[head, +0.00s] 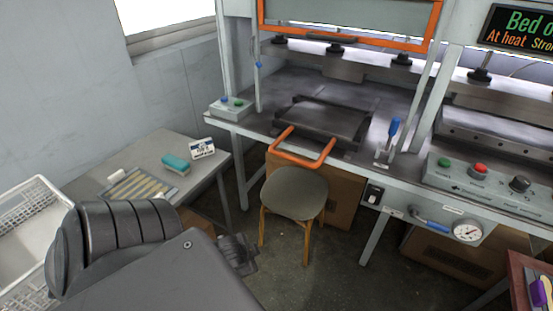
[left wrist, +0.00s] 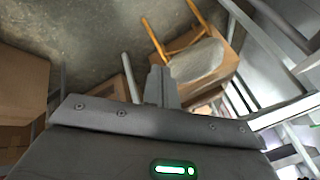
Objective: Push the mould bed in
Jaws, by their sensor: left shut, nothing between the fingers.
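The mould bed (head: 322,122) is a dark grey slab on the press table in the head view. Its orange U-shaped handle (head: 303,162) sticks out over the table's front edge, above a stool. The bed sits in front of the raised, orange-edged guard (head: 345,22). My left gripper (head: 240,254) is low in front of the press, below and left of the handle and apart from it. In the left wrist view its fingers (left wrist: 161,85) are shut together with nothing between them. My right gripper is not in view.
A round stool (head: 294,192) stands below the handle, before a cardboard box (head: 340,200). A side table (head: 205,183) at left holds wooden sticks, a teal block and a small card. A control box (head: 480,180) with buttons is at right. A partly cut-off display (head: 520,30) reads "Bed o".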

